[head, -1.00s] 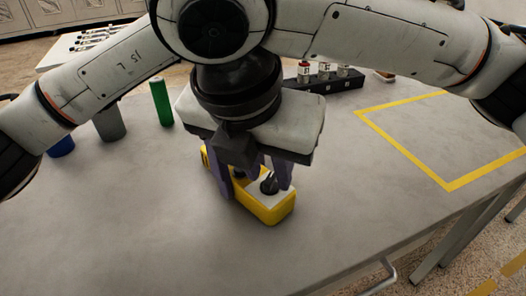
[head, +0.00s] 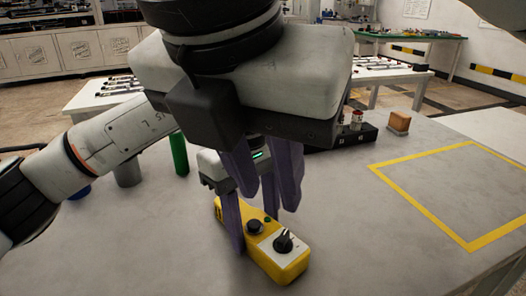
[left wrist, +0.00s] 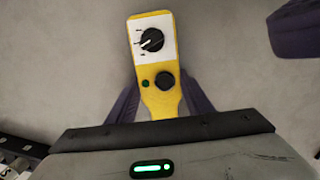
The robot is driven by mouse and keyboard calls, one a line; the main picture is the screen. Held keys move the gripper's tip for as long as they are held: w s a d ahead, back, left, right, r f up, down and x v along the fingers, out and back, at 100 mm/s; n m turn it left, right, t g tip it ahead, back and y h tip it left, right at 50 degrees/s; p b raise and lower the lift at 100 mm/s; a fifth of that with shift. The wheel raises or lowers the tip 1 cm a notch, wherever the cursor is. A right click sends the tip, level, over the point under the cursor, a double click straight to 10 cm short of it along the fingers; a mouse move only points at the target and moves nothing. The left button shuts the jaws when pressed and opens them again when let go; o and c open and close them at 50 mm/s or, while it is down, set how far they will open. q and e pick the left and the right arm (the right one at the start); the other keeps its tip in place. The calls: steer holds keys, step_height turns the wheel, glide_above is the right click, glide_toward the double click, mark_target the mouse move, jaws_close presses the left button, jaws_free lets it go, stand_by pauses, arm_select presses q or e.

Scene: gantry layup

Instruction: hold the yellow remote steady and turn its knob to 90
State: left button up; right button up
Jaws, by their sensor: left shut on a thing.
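The yellow remote (head: 262,268) lies face up on the grey table, with a black dial knob (head: 284,241) on a white plate at its near end. A black round button (head: 255,226) and a small green button sit farther back. In the left wrist view the knob (left wrist: 152,40) has its white pointer toward the lower left; the scale is too small to read. My left gripper (head: 252,228) is shut on the remote's narrow far part, one finger on each side. My right gripper (head: 268,197) hangs above, open and empty, apart from the knob. It partly hides my left gripper.
A green cylinder (head: 179,153), a grey cup (head: 128,173) and a blue item (head: 78,191) stand at left. A black rack (head: 360,137) and an orange block (head: 399,121) are behind at right. A yellow tape outline (head: 420,216) marks bare tabletop at right. The near table is clear.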

steer(key=shift+d+f, duration=0.15)
jaws_close()
steer(key=g+y, duration=0.4)
steer(key=y, duration=0.1)
glide_above(285, 256)
steer(key=s+d, duration=0.3)
step_height(285, 256, down, 2)
steer(key=w+d+f+m+g+y, duration=0.1)
steer(key=w+d+g+y, duration=0.2)
steer(key=d, duration=0.6)
steer(key=shift+t+y, duration=0.6)
steer(key=shift+t, duration=0.1)
steer(key=x, duration=1)
steer(key=shift+d+f, duration=0.15)
steer(key=shift+d, duration=0.05)
steer(key=shift+w+a, duration=0.3)
steer(key=shift+a, duration=0.3)
steer(key=shift+w+a, duration=0.25)
steer(key=shift+a, duration=0.3)
steer(key=shift+w+a, duration=0.4)
steer(key=shift+a, duration=0.25)
